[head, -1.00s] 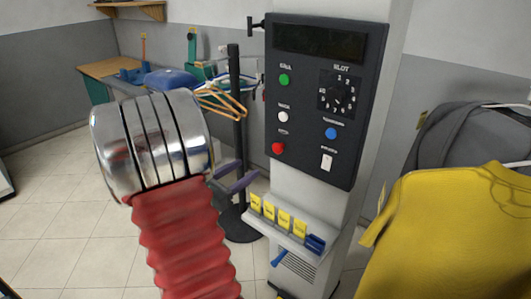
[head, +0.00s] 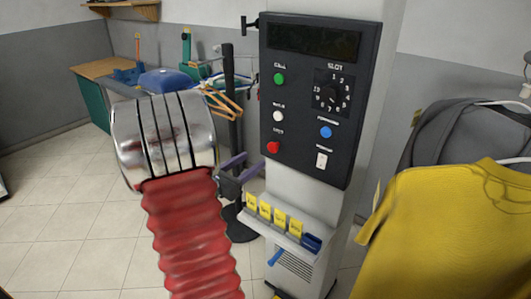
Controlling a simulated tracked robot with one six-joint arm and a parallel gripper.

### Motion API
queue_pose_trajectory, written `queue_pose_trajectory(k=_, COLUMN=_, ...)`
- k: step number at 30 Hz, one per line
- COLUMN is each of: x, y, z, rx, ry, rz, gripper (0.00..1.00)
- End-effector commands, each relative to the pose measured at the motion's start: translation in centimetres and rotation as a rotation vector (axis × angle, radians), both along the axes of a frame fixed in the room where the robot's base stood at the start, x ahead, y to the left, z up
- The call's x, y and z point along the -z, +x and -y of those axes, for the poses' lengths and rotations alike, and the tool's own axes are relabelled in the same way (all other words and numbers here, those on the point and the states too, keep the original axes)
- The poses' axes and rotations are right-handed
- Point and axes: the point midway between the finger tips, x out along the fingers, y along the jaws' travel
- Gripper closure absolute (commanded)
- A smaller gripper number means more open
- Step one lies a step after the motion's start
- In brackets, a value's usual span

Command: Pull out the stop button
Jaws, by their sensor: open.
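The red stop button (head: 273,147) is at the lower left of the dark control panel (head: 300,175), which is mounted on a pale column. Whether it is pressed in or out is too small to tell. My gripper (head: 241,167) shows partly behind my arm, below and left of the red button. Its two grey-purple fingers are apart with nothing seen between them. It is clear of the button in the picture; the depth gap is hard to judge.
A green button (head: 279,78), white button (head: 278,116), blue button (head: 326,132), dial (head: 332,93) and white switch (head: 321,160) share the panel. A shelf with yellow tags (head: 265,210) juts out below. A yellow garment (head: 450,230) hangs at right. A hanger stand (head: 232,100) is behind.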

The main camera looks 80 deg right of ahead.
Motion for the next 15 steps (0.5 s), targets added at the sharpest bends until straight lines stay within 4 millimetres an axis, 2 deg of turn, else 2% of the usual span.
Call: queue_pose_trajectory(k=15, x=0.0, y=-3.1, z=7.0, rx=0.001, ry=0.000, rz=0.000, gripper=0.51)
